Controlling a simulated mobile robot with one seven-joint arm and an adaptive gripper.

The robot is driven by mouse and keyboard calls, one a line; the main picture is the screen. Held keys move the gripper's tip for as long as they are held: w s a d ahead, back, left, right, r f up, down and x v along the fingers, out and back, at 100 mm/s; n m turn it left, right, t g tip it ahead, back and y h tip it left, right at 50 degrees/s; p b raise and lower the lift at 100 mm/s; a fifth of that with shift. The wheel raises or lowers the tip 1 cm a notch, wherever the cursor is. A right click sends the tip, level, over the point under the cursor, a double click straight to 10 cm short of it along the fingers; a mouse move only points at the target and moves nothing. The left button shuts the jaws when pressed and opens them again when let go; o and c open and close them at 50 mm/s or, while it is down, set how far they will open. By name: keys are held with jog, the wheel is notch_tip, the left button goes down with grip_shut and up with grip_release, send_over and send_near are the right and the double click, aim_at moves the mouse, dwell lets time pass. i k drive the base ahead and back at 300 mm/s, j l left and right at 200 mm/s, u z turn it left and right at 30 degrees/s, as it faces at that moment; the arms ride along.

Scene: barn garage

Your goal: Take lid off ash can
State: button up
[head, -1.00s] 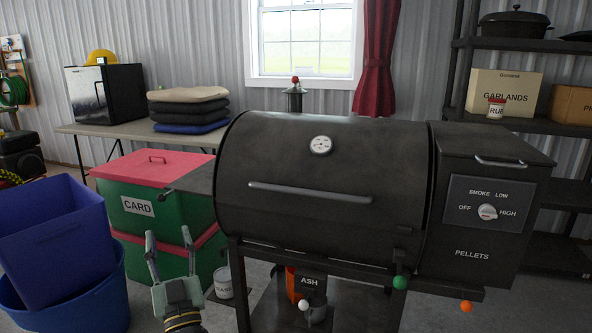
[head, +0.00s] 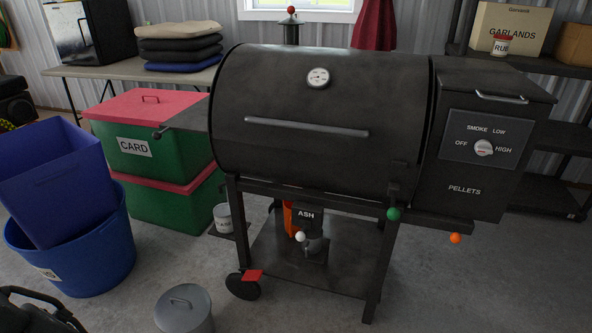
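A dark container with an ASH label (head: 306,216) shows under the grill. It is partly hidden by the grill's frame and a white ball, so I cannot tell whether it has a lid.
The black pellet grill (head: 320,105) fills the middle, with a lower shelf (head: 290,265) and wheel. Blue tubs (head: 72,245), green crates with pink lids (head: 150,150) and a small white pail (head: 222,217) stand left. Part of a dark object (head: 40,308) shows bottom left. Floor right of the can is clear.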

aim_at(184, 308)
jog(key=u, duration=0.9)
